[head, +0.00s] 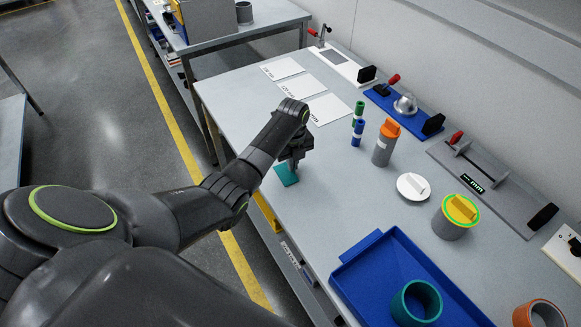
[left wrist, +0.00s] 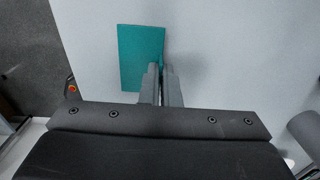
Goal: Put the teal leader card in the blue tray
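The teal leader card (head: 286,174) is a thin flat piece by the table's near left edge. It also shows in the left wrist view (left wrist: 137,52), face toward the camera. My left gripper (head: 293,164) points down at the card. In the left wrist view its two fingers (left wrist: 163,72) are close together at the card's right side, shut on it, and cover part of it. Whether the card touches the table is unclear. The blue tray (head: 358,272) is at the front right, with a teal ring (head: 417,302) in it. My right gripper is not in view.
Green and blue small cylinders (head: 358,122), a grey canister with orange top (head: 385,143), a white disc (head: 413,187) and a yellow-topped canister (head: 455,217) stand right of my gripper. White sheets (head: 303,87) lie at the back. The table between card and tray is clear.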

